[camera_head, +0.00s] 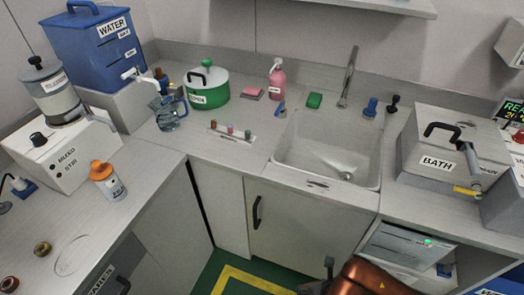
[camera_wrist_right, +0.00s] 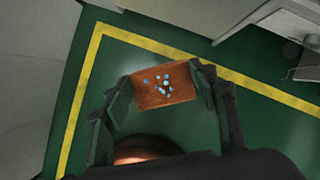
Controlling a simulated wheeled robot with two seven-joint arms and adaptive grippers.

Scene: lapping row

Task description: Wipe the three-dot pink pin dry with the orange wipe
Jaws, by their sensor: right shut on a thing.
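The orange wipe (camera_wrist_right: 178,76) shows in the right wrist view as a small orange-brown piece with pale blue spots on its face. My right gripper (camera_wrist_right: 162,90) is shut on it, one finger at each side, above the green floor. A white rack (camera_head: 245,139) on the counter left of the sink holds several small pins. One of them is a pink pin (camera_head: 230,129), upright near the rack's middle; its dots are too small to make out. In the head view my right arm is low at the bottom edge, in front of the cabinets. My left gripper is out of view.
The sink (camera_head: 325,150) is empty, right of the rack. A bath unit (camera_head: 430,180) is at right. The counter before the rack is clear.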

